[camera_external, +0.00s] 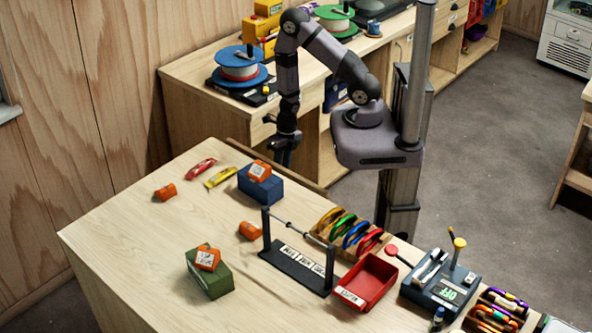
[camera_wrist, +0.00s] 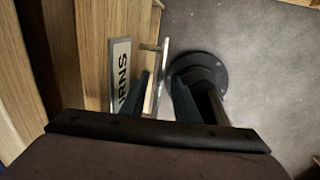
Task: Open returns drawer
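The returns drawer front shows in the wrist view as a light wooden face with a white label (camera_wrist: 121,78) whose visible letters end in "RNS". A slim metal bar handle (camera_wrist: 163,62) stands out from it. My gripper (camera_wrist: 162,88) has its two dark fingers apart, one on each side of the handle, with the left finger between handle and drawer front. I see no clear contact. In the external view my gripper (camera_external: 284,158) points down beside the front of the back counter (camera_external: 203,118). My arm hides much of the drawer there, and I cannot tell whether it is fully shut.
The front table (camera_external: 130,235) stands close to my gripper and carries a blue box (camera_external: 262,188), a green box (camera_external: 209,280), a red tray (camera_external: 366,283) and a dark rack (camera_external: 298,268). Blue and green spools stand on the counter. Grey floor (camera_wrist: 255,60) lies open right of the handle.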

